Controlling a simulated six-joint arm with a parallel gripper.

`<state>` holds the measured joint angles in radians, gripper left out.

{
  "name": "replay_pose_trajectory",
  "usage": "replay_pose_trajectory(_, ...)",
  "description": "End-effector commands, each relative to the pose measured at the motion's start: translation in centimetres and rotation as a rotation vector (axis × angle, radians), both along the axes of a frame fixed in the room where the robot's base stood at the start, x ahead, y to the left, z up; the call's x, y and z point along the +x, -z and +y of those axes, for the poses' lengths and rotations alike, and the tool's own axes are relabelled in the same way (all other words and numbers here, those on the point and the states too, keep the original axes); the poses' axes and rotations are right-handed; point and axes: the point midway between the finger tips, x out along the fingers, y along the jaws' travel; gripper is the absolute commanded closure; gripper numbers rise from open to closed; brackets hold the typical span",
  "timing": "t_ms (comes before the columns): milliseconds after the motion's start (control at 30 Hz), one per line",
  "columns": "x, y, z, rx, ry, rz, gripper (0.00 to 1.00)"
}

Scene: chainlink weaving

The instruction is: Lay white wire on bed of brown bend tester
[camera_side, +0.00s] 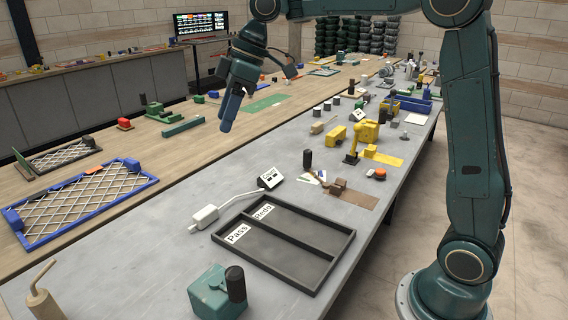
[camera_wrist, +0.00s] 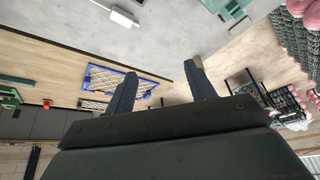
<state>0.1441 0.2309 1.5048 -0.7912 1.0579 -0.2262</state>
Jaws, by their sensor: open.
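My gripper (camera_side: 229,112) is raised above the tables, left of and well apart from the tester. In the wrist view its two blue fingers (camera_wrist: 160,72) stand wide apart with nothing between them. The tester is not identifiable in the wrist view.
A dark two-part tray (camera_side: 290,245) marked Pass and Redo lies on the grey table. A white corded box (camera_side: 206,216), a green block device (camera_side: 217,292) and a yellow machine (camera_side: 366,138) stand around it. A blue-framed mesh (camera_side: 80,203) lies on the wooden table.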

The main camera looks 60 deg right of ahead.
Motion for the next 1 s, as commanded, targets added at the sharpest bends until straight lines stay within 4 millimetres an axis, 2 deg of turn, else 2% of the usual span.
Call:
replay_pose_trajectory(33, 1.2, 0.6, -0.2, 0.000, -0.030, 0.003, 0.45)
replay_pose_trajectory(200, 4.2, 2.5, -0.9, -0.005, -0.146, 0.005, 0.45)
replay_pose_trajectory(500, 8.7, 7.0, -2.6, -0.011, -0.348, 0.002, 0.45)
replay_pose_trajectory(800, 11.8, 13.0, -4.8, -0.019, -0.551, -0.007, 0.45)
replay_pose_trajectory(1000, 12.7, 16.5, -6.1, -0.026, -0.659, -0.016, 0.45)
